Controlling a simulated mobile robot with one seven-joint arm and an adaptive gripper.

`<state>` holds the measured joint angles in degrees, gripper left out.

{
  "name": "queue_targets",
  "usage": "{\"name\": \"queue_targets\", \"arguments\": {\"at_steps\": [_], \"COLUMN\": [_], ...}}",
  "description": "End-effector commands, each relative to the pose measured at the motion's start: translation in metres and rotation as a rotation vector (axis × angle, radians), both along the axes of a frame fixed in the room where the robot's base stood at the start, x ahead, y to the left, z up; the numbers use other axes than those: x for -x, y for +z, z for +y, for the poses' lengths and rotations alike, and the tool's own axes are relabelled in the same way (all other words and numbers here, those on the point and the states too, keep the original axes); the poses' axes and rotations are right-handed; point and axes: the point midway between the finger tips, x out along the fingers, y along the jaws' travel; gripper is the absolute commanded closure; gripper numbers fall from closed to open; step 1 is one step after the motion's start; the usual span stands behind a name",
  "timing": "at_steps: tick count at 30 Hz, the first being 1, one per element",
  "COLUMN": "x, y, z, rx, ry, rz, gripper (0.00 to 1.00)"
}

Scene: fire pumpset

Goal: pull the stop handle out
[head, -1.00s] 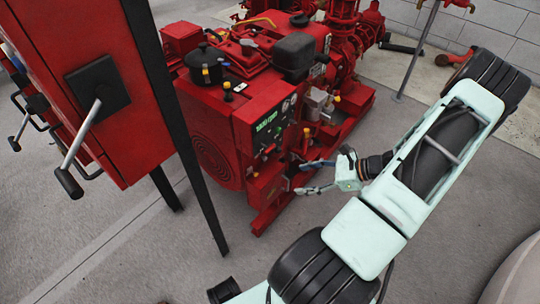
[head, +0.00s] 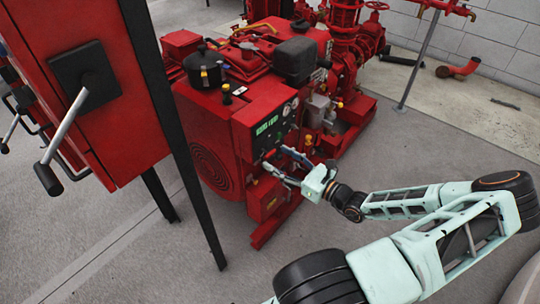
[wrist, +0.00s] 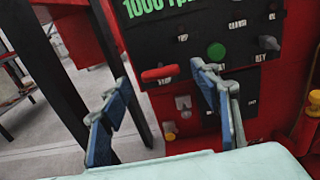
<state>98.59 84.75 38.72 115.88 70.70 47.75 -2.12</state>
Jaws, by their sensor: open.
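The stop handle appears to be a short red bar (wrist: 159,73) on the dark control panel (wrist: 215,50) of the red engine, below the green display. My gripper (wrist: 160,82) is open and empty, with blue finger pads. In the head view my gripper (head: 276,158) is at the lower part of the panel front. I cannot tell whether the fingertips are level with the handle or short of it. The fingers hide part of the panel.
The panel has a green button (wrist: 216,51), small switches and a metal latch (wrist: 183,103) below the handle. A red cabinet (head: 105,130) on black legs with a lever stands at the left. Grey floor (head: 330,215) is clear in front of the engine.

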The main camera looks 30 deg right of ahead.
Motion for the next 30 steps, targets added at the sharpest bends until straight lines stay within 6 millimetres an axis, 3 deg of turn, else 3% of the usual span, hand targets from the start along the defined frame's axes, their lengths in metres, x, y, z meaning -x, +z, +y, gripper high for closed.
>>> {"name": "queue_targets", "arguments": {"at_steps": [7,19,30], "x": [-0.031,-0.037,-0.037], "y": [-0.001,0.0,0.0], "z": [0.013,0.015,0.015], "rx": [0.0,0.001,0.001], "ry": [0.001,0.0,0.0], "rz": [-0.001,0.002,0.002], "gripper": [0.43,0.44,0.85]}}
